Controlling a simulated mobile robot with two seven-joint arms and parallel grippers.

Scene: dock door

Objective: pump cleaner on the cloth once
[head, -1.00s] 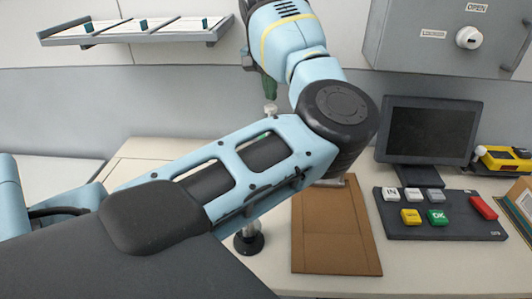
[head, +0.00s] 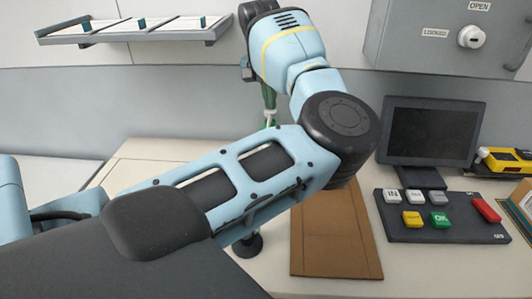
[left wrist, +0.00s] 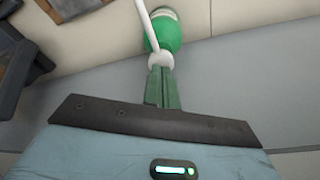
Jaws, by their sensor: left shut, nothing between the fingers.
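The cleaner bottle (left wrist: 165,32) is green with a white pump head (left wrist: 160,60) and a thin white spout. In the head view the white pump head (head: 270,116) shows behind my left arm, which hides most of the bottle. My left gripper (head: 269,104) points down over the pump head, its green fingers shut and empty. In the left wrist view the fingertips (left wrist: 161,72) are at the pump head and seem to touch it. I cannot make out a cloth; my arm covers part of the counter. My right gripper is not in view.
A brown board (head: 335,240) lies on the counter. To its right are a monitor (head: 430,132), a button panel (head: 440,215) and a yellow device (head: 503,160). A small black-based stand (head: 248,245) is partly behind my arm. A shelf (head: 135,30) and a grey box (head: 445,40) hang above.

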